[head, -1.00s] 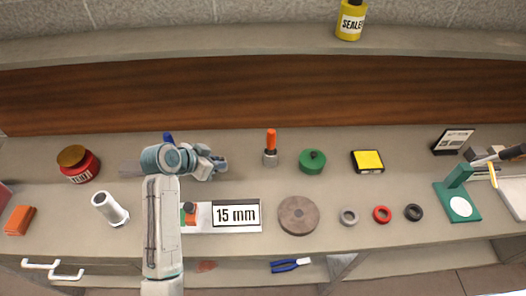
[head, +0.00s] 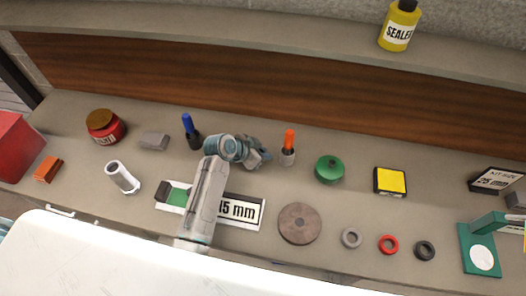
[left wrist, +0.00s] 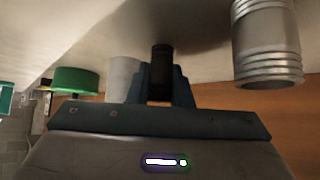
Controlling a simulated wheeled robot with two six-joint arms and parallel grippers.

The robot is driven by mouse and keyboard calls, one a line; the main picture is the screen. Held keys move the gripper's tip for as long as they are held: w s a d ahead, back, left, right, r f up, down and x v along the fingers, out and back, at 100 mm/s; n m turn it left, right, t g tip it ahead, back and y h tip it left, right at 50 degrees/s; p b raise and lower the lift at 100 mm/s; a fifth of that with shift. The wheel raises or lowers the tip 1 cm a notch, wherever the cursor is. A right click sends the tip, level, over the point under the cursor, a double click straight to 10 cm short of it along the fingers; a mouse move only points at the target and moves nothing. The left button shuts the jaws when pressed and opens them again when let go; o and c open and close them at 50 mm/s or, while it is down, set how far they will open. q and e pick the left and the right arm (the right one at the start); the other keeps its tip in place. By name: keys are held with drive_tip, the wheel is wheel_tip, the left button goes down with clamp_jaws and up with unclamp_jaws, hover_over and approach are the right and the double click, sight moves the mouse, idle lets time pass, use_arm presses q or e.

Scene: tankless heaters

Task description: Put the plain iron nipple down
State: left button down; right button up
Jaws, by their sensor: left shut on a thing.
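My left gripper (head: 262,158) is low over the back of the counter, between the blue-topped piece and the orange-topped piece. In the left wrist view, its fingers (left wrist: 162,88) are shut on a dark, smooth cylinder, the plain iron nipple (left wrist: 161,62). The nipple's far end is close to the counter surface; I cannot tell whether it touches. In the head view the nipple is hidden by the gripper. My right gripper is not in view.
The orange-topped piece (head: 288,150) is close right of the gripper; the blue-topped piece (head: 191,132) is to the left. A grey threaded cylinder (left wrist: 265,45) is near in the wrist view. A green tin (head: 329,170), brown disc (head: 299,224) and 15 mm plate (head: 253,226) are nearby.

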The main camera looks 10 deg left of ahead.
use_arm(q)
drive_tip(key=shift+a+f, duration=0.15)
drive_tip(key=shift+f, duration=0.2)
drive_tip(key=c, duration=1.3)
unclamp_jaws()
drive_tip(key=shift+s+a+r, duration=0.1)
drive_tip(key=shift+s+r, duration=0.05)
drive_tip(key=b+v, duration=0.3)
drive_tip(key=v, duration=0.8)
drive_tip(key=shift+s+r, duration=0.2)
drive_tip(key=shift+r, duration=0.1)
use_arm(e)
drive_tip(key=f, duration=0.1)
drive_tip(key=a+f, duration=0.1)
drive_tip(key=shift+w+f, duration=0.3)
use_arm(q)
drive_tip(key=shift+a, duration=0.15)
